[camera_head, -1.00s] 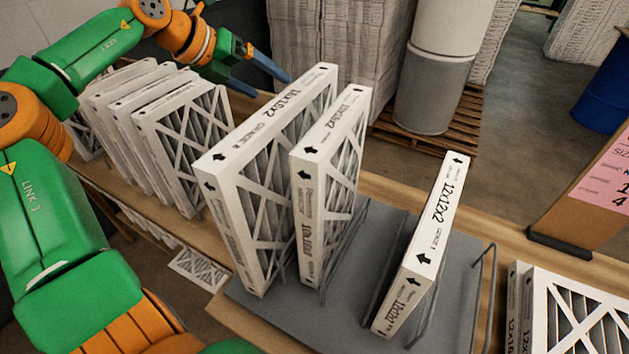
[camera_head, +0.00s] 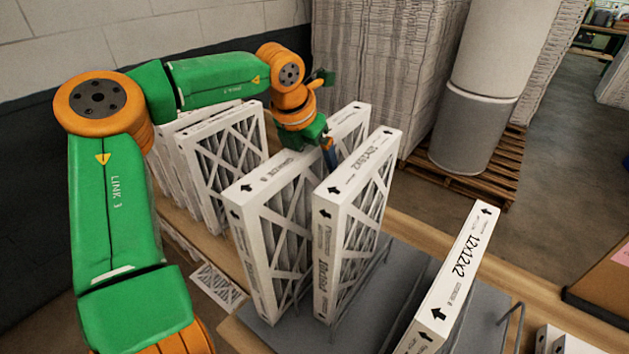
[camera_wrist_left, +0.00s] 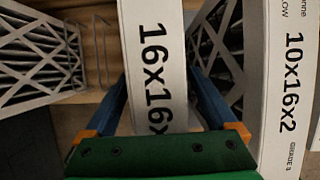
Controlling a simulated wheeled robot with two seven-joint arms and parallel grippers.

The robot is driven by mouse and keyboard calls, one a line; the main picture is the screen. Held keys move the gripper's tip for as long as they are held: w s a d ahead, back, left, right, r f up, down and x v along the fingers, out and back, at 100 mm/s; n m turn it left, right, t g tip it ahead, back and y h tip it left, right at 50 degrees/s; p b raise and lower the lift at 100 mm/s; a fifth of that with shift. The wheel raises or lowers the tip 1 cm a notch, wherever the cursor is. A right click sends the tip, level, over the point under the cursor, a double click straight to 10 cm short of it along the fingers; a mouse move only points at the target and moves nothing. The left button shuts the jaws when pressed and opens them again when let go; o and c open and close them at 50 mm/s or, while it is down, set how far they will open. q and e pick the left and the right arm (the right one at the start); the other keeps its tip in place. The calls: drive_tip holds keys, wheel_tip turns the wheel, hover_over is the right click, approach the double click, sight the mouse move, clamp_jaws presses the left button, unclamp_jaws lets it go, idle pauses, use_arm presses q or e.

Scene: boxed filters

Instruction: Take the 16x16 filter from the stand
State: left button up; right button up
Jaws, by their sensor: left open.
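The 16x16 filter (camera_head: 255,255) stands upright on the grey stand (camera_head: 403,262), a white-framed panel with diagonal bracing. My left gripper (camera_head: 328,152) is over its top edge in the head view and hides part of its label. In the left wrist view, the open blue fingers (camera_wrist_left: 158,85) lie on either side of the 16x16 filter (camera_wrist_left: 152,40), with gaps visible beside it. The 10x16x2 filter (camera_head: 350,185) stands just right of it; it also shows in the left wrist view (camera_wrist_left: 290,90). My right gripper is in neither view.
The 12x12x2 filter (camera_head: 455,270) stands farther right on the stand, with a clear gap before it. Several filters (camera_head: 225,165) stand in a row at left. A wrapped stack (camera_head: 375,75) and a grey-white cylinder (camera_head: 480,100) are behind.

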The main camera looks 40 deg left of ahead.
use_arm(q)
drive_tip(key=shift+s, duration=0.15)
drive_tip(key=c, duration=0.5)
clamp_jaws()
